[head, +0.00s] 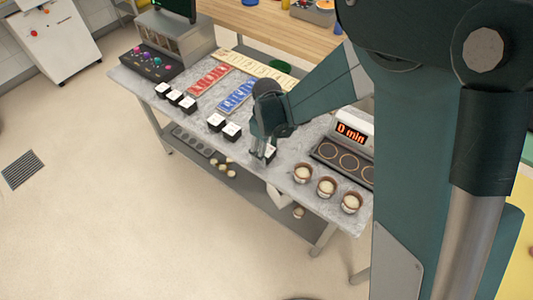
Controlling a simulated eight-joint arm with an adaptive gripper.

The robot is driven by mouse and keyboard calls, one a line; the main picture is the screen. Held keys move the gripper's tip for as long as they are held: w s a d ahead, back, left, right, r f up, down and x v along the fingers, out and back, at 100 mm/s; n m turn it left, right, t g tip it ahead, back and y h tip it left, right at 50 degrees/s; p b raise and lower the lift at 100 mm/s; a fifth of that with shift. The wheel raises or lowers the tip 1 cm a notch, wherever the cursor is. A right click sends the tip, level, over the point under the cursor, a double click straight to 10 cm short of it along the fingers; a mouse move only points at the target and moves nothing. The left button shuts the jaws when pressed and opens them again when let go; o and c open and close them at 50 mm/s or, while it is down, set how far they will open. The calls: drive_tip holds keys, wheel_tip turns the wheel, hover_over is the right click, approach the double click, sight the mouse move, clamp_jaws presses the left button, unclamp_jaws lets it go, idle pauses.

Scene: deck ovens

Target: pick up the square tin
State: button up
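Several small dark square tins with white tops stand along the front edge of the grey counter (200,131). Three are in a left group, with one of them (175,97) in the middle. Two more (216,121) (232,131) stand nearer the counter's middle. My gripper (261,153) points down at the front edge, to the right of these two. Another white-topped tin (271,152) shows partly behind or beside its fingers. The fingers are small and overlap this tin, so I cannot tell whether they touch it or are shut on it.
Three round brown pots with pale filling (326,187) stand right of my gripper. A device reading "0 min" (351,133) is behind them. Red tiles (208,79) and blue tiles (237,94) lie behind the tins. A lower shelf (236,180) holds small round items.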

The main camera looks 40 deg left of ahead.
drive_tip(key=shift+c, duration=0.7)
drive_tip(key=c, duration=1)
drive_tip(key=shift+o, duration=0.2)
drive_tip(key=shift+r, duration=0.1)
drive_tip(key=shift+r+p, duration=0.45)
drive_tip(key=shift+r, duration=4.45)
